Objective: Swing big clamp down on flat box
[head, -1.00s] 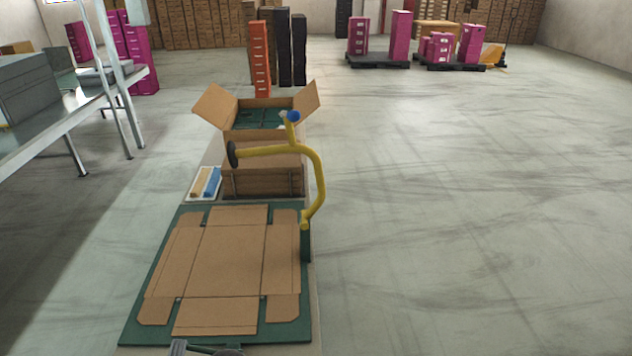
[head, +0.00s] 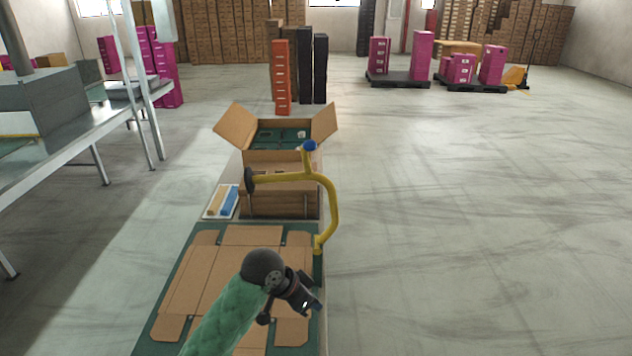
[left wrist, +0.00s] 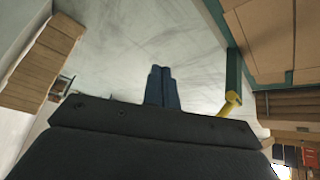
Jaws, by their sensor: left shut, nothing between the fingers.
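The flat box (head: 208,279) is an unfolded cardboard blank lying on a green board (head: 160,335). The big clamp (head: 331,205) is a bent yellow arm with a blue knob on top and a black pad at its left end. It stands raised at the board's far right corner, its pad above the blank's far side. Part of it shows in the left wrist view (left wrist: 233,102). My left gripper (head: 316,304) is shut and empty, above the blank's right side and nearer than the clamp, apart from it. My left arm hides part of the blank. My right gripper is out of view.
An open carton (head: 280,200) stands behind the board. A white tray (head: 212,213) with a tan and a blue piece lies to its left. A metal table (head: 70,150) is at the left. The floor to the right is clear.

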